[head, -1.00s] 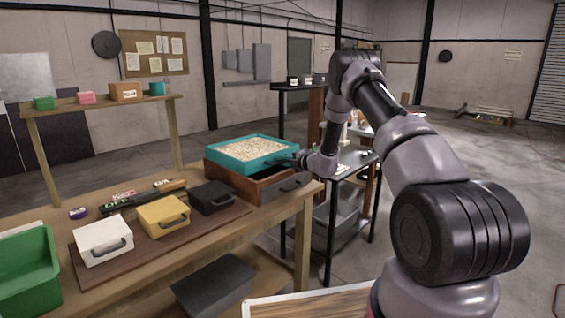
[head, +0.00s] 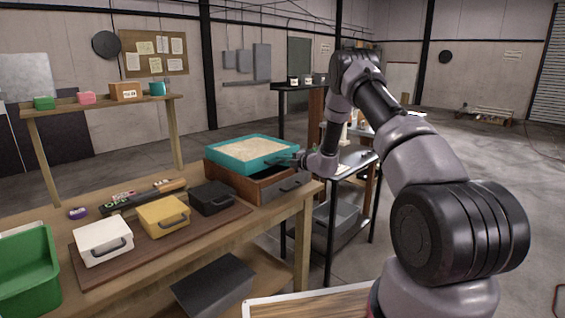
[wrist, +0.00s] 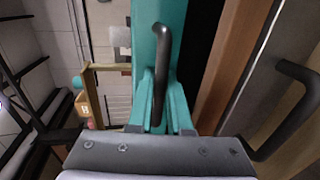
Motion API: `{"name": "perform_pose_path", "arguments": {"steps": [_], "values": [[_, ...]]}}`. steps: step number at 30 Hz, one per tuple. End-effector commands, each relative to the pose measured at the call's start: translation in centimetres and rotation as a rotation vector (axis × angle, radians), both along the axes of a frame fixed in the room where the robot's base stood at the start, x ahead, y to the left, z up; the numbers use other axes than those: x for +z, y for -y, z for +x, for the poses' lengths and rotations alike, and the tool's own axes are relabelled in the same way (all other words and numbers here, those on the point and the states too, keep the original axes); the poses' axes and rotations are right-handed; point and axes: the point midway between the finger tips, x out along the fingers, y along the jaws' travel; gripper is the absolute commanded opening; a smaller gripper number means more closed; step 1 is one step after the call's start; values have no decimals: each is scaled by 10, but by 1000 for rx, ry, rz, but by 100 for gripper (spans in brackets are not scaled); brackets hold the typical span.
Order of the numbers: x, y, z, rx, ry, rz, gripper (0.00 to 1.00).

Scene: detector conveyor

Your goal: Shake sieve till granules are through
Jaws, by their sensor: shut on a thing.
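The teal square sieve (head: 228,162) sits over the brown wooden box (head: 237,180) at the far right end of the workbench. Its inside shows a flat, smooth beige surface (head: 254,149); I cannot tell whether that is mesh or a thin layer of granules. My gripper (head: 298,159) is at the right side of the sieve. In the wrist view my gripper (wrist: 158,118) is shut on the sieve's dark handle (wrist: 161,50), and the teal sieve wall (wrist: 146,45) runs just beyond it. The inside of the wooden box is mostly hidden under the sieve.
White (head: 103,241), yellow (head: 162,216) and black (head: 211,198) lidded boxes stand on a brown board left of the wooden box. A green bin (head: 30,270) is at the near left. A dark-topped stand (head: 345,165) is right of the bench.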

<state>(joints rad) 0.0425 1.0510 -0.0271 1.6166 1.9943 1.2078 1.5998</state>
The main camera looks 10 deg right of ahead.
Motion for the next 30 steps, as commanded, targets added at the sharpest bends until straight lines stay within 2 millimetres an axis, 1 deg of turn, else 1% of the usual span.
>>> {"name": "perform_pose_path", "arguments": {"steps": [5, 7, 12, 16, 19, 26, 27, 28, 29, 30], "values": [[1, 0, 0, -1, 2, 1, 0], [1, 4, -3, -2, 0, 0, 0], [0, 24, -28, -6, -1, 2, 0], [0, 33, -43, -4, -1, 2, 0], [0, 35, -46, -2, 0, 0, 0], [0, 34, -46, -1, 0, 0, 0], [0, 34, -46, -1, 0, 0, 32], [0, 34, -46, -1, 0, 0, 44], [0, 34, -46, -1, 0, 0, 46], [0, 34, -46, -1, 0, 0, 46]]}}
